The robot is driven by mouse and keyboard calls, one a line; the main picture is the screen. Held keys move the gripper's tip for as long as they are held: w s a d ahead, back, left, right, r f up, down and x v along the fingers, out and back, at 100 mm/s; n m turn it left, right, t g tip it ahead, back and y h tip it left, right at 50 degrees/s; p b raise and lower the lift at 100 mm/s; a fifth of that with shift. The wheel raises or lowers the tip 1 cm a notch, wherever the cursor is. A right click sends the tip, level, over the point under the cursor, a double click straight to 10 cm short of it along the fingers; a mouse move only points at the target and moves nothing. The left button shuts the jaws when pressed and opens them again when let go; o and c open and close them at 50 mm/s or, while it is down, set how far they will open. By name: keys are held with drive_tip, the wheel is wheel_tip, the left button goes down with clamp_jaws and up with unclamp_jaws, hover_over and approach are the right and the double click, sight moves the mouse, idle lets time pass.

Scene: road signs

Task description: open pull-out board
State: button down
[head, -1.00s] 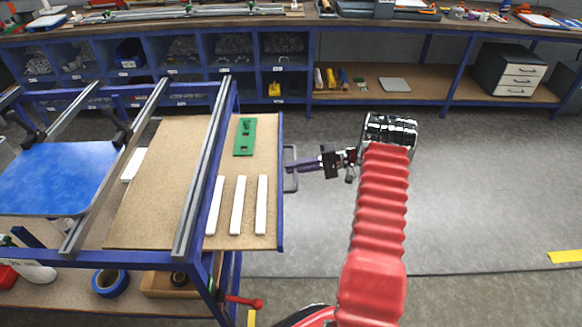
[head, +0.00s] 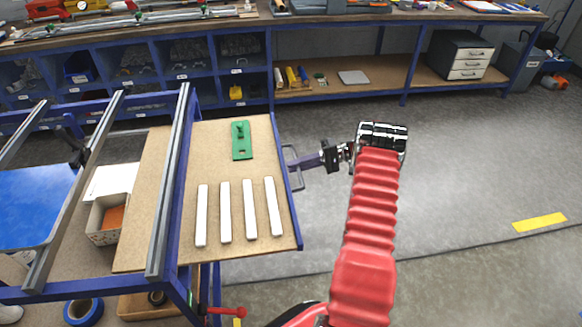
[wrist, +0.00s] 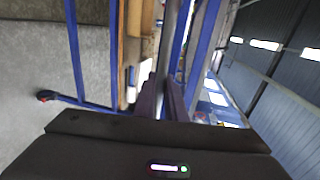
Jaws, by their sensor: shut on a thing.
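The pull-out board (head: 208,150) is a brown wooden panel with a blue edge, extending from the right side of a blue-framed workbench. Its grey handle (head: 291,178) sticks out from the right edge. My gripper (head: 302,163) is shut on the handle, reaching in from the right. The board carries a green plate (head: 241,140) and several white strips (head: 250,210).
Grey rails (head: 167,190) cross above the bench, with a small box (head: 108,222) of orange content below them. A red-handled clamp (head: 240,312) sits under the board. A long workbench (head: 350,82) stands at the back.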

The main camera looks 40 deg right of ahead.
drive_tip(key=shift+w+d+f, duration=0.1)
drive_tip(key=shift+w, duration=0.1)
drive_tip(key=c, duration=1.8)
unclamp_jaws()
drive_tip(key=v, duration=1.3)
drive_tip(key=shift+s+d, duration=0.25)
